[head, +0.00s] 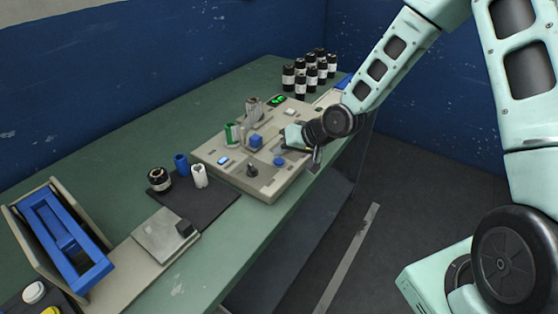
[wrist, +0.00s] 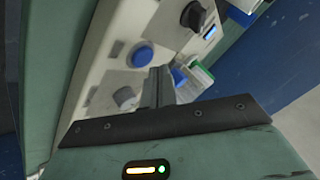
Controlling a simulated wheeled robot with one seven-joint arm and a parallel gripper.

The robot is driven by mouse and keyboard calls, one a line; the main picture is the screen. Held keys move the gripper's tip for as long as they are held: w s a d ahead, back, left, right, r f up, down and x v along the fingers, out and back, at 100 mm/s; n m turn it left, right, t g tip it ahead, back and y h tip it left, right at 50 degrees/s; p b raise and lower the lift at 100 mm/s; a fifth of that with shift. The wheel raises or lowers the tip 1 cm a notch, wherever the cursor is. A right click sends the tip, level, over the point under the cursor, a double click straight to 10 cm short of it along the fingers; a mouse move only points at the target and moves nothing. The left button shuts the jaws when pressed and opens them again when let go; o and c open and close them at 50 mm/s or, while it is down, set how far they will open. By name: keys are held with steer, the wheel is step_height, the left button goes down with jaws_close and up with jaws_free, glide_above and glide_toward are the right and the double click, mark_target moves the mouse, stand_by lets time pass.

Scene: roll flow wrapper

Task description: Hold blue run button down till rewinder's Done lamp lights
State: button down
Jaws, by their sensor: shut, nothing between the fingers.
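The rewinder (head: 235,180) is a beige machine on the green bench. Its round blue button (head: 279,162) is at the front right of its top and also shows in the wrist view (wrist: 138,56). My gripper (head: 274,151) is above the top, its narrow grey fingers shut and empty. In the wrist view the fingers (wrist: 159,75) end beside the button, between it and a blue block (wrist: 178,77); I cannot tell their height above the panel. Small green lights (head: 276,100) glow at the machine's back. No lamp label is readable, so I cannot tell which is Done.
A black knob (head: 252,170) and a lit blue display (head: 223,160) are on the machine's top. Several dark jars (head: 300,78) stand at the back. A dark mat (head: 205,208) holds small rolls to the left.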

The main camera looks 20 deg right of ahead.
steer(key=shift+f, duration=0.4)
